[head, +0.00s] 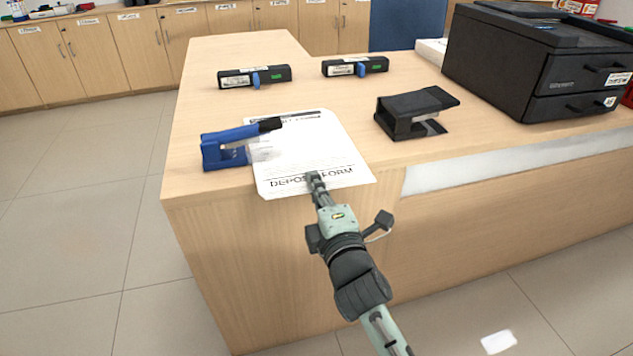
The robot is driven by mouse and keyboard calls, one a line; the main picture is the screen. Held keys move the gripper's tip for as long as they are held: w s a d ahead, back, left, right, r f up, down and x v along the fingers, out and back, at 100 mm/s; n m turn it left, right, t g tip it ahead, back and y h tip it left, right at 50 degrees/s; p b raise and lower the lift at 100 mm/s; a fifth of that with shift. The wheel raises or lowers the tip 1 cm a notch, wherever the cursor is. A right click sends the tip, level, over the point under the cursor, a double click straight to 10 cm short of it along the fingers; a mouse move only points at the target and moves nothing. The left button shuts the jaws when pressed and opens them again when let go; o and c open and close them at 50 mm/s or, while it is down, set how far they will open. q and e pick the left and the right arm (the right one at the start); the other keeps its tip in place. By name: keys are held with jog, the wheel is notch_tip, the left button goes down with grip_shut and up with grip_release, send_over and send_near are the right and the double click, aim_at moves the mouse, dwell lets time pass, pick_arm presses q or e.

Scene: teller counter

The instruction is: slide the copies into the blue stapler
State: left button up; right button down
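The fingertips partly cover the heading. My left gripper is not in view.
Two black devices with blue and green parts (254,77) (355,67) lie farther back. Bare counter lies between these things.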

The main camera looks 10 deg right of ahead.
jog(key=c, duration=1.6)
grip_release()
jog(key=shift+c, duration=0.2)
jog(key=s, duration=1.2)
jog(key=shift+d, duration=0.2)
jog(key=shift+s+f, duration=0.1)
